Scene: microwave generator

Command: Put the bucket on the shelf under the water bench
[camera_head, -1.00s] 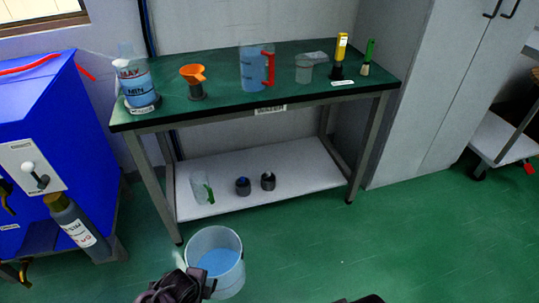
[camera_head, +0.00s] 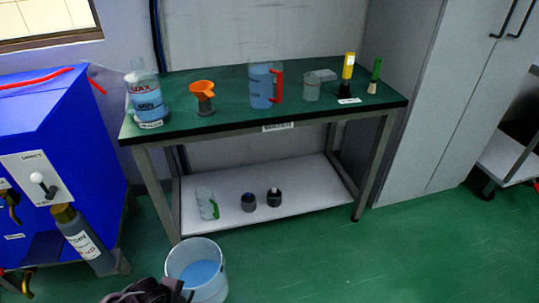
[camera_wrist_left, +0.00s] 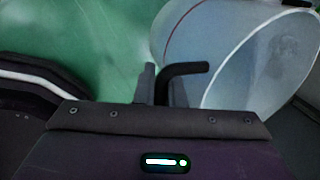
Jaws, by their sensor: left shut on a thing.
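The bucket (camera_head: 215,287), pale and translucent with blue water in it, is low in the head view, in front of the bench's left front leg. My left gripper (camera_head: 180,290) is at its near left side. In the left wrist view, my left gripper (camera_wrist_left: 162,84) is shut on the bucket's black handle (camera_wrist_left: 188,69), and the bucket (camera_wrist_left: 190,32) appears tilted in that view. The water bench (camera_head: 222,118) has a green top. The white shelf (camera_head: 308,185) is under it, behind the bucket. The bucket's near left part is hidden by my gripper. My right gripper is not in view.
On the shelf stand a clear jug with a green handle (camera_head: 207,204) and two small dark pots (camera_head: 261,200); its right part is bare. A blue cabinet (camera_head: 85,140) with a dark bottle (camera_head: 84,238) is left. Green floor (camera_head: 400,260) is open at right.

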